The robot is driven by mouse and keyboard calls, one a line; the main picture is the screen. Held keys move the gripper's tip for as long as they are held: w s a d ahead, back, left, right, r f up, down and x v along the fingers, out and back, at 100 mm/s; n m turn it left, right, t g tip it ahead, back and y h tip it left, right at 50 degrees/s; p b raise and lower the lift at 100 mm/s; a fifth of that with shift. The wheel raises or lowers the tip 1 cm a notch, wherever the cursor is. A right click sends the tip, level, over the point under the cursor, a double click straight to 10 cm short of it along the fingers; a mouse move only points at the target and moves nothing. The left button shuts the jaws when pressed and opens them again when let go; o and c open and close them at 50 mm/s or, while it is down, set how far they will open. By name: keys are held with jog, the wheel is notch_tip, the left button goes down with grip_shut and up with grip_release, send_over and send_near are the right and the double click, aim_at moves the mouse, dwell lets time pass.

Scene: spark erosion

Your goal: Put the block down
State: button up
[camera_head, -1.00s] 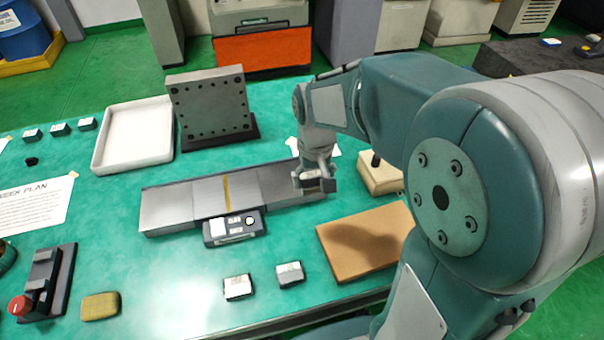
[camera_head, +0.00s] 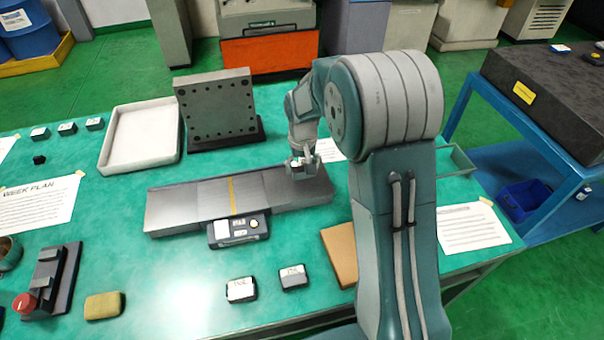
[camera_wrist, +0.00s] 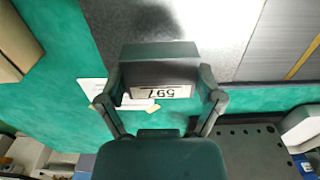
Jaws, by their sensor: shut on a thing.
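My gripper (camera_head: 303,168) is over the right end of a long grey metal plate (camera_head: 265,190) on the green table. In the wrist view, my gripper (camera_wrist: 160,92) is shut on a dark block (camera_wrist: 158,70), with one finger at each side. The block has a pale label with printed digits on its face. The grey plate (camera_wrist: 205,25) shows just beyond the block. I cannot tell whether the block touches the plate. In the head view, the block is mostly hidden by my gripper.
Two small labelled blocks (camera_head: 241,289) (camera_head: 292,276) lie at the front. A dark device (camera_head: 238,229) sits against the plate's front edge. An upright drilled plate (camera_head: 217,110) and a white tray (camera_head: 142,136) stand behind. A tan pad (camera_head: 342,253) is partly hidden by my arm.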

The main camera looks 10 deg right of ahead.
aim_at(302, 174)
jog(key=shift+w+f, duration=0.25)
jog(key=shift+f, duration=1.6)
jog(key=shift+f, duration=0.1)
jog(key=o, duration=1.1)
jog(key=shift+c, duration=0.2)
